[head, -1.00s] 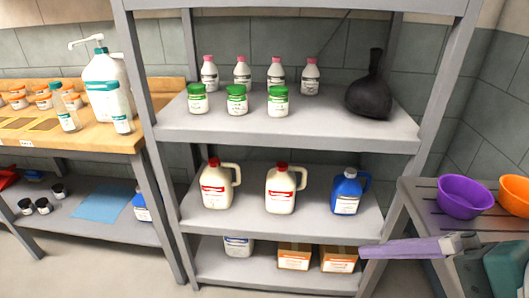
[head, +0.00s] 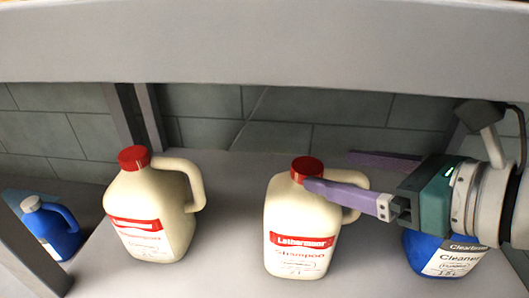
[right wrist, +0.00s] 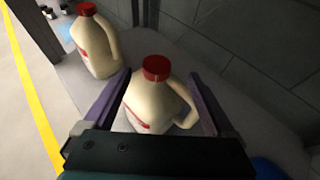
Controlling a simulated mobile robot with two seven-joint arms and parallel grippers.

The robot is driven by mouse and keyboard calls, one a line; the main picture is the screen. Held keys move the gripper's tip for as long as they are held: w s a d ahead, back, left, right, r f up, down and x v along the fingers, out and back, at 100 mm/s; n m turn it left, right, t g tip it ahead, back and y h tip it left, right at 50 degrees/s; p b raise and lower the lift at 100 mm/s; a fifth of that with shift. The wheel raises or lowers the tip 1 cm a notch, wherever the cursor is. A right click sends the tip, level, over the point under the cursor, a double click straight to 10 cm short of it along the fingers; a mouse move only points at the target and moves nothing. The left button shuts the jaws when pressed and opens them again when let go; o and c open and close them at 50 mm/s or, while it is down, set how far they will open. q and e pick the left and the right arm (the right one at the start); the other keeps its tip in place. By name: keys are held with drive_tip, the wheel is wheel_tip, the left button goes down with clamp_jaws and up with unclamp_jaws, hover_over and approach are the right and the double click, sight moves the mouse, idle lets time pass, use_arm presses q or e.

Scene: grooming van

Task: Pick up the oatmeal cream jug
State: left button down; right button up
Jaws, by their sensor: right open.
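A cream jug (head: 300,225) with a red cap, a side handle and a red-and-white shampoo label stands upright on the grey shelf (head: 215,265). A matching cream jug (head: 150,215) stands to its left. I cannot read "oatmeal" on either label. My right gripper (head: 332,170) is open at the upper part of the right-hand jug, its purple fingers on either side. In the right wrist view that jug (right wrist: 152,100) sits between the open fingers, its lower part hidden by the gripper body. Contact cannot be told. My left gripper is out of view.
A blue cleaner jug (head: 445,255) stands just right, beneath my right gripper. Another blue jug (head: 55,230) is at the far left. The board of the shelf above (head: 260,50) crosses the top, and a tiled wall (head: 340,120) is behind.

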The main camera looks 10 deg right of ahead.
sight(315, 171)
drive_tip(key=b+x, duration=0.1)
drive_tip(key=x, duration=0.1)
drive_tip(key=b+x, duration=0.1)
drive_tip(key=x, duration=0.1)
drive_tip(key=shift+s+a+f, duration=0.15)
drive_tip(key=shift+a+f, duration=0.1)
drive_tip(key=shift+f, duration=0.05)
drive_tip(key=b+x, duration=0.3)
drive_tip(key=x, duration=0.1)
drive_tip(key=shift+w+f, duration=0.2)
drive_tip(key=shift+f, duration=0.05)
drive_tip(key=shift+w+a, duration=0.25)
drive_tip(key=shift+w, duration=0.15)
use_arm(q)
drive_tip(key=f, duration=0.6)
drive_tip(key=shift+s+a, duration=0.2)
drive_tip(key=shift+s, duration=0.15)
use_arm(e)
drive_tip(key=shift+c, duration=0.3)
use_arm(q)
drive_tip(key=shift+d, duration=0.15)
use_arm(e)
clamp_jaws()
